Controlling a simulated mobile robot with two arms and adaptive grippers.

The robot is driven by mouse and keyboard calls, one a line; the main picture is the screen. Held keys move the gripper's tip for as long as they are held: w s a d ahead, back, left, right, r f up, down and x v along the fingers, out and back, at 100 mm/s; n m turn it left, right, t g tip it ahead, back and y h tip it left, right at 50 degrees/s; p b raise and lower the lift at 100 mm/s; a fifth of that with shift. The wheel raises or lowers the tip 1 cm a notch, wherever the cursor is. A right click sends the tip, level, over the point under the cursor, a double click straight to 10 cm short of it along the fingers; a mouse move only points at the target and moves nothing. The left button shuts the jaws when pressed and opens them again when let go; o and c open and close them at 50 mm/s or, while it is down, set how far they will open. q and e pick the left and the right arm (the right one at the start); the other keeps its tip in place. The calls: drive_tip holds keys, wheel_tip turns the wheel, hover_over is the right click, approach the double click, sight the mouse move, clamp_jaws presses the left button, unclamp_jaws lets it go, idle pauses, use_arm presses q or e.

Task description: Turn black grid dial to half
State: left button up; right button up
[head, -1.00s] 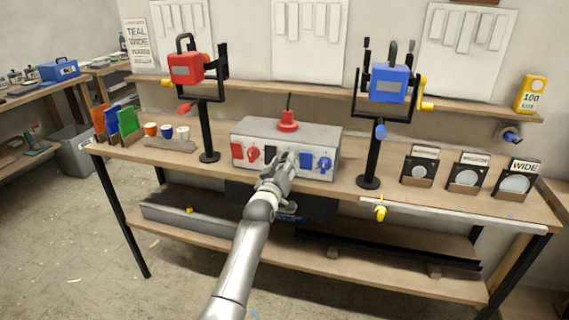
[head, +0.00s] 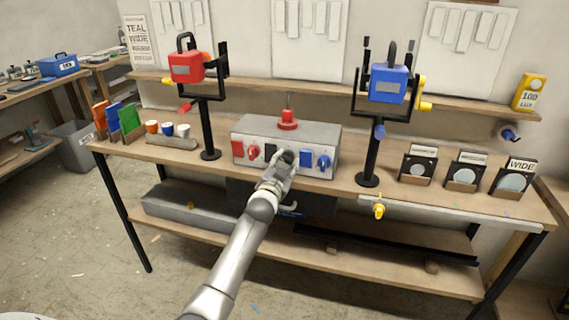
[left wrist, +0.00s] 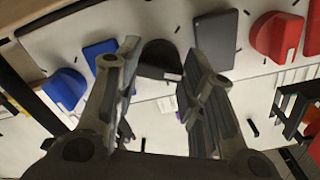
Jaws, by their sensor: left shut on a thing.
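The grey control box (head: 315,133) stands on the bench, with red, black and blue plates and dials on its front. The black dial (left wrist: 160,55) lies between the fingers of my left gripper in the left wrist view, with a pale mark on its edge. My left gripper (head: 286,160) is shut on this dial at the box front. In the head view the gripper partly hides the dial, so its exact setting cannot be read. The black plate (left wrist: 217,38) is beside it. My right gripper is not in view.
A red dial (head: 253,152) and a blue dial (head: 324,162) flank the black one. A red knob (head: 288,120) tops the box. Black stands hold a red lamp (head: 186,67) and a blue lamp (head: 388,84) on either side. The bench front is mostly clear.

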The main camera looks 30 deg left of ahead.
use_arm(q)
drive_tip(key=m, duration=0.6)
drive_tip(key=shift+m, duration=0.3)
drive_tip(key=m, duration=0.5)
drive_tip(key=shift+m, duration=0.4)
drive_tip(key=o, duration=1)
drive_tip(key=v, duration=1.2)
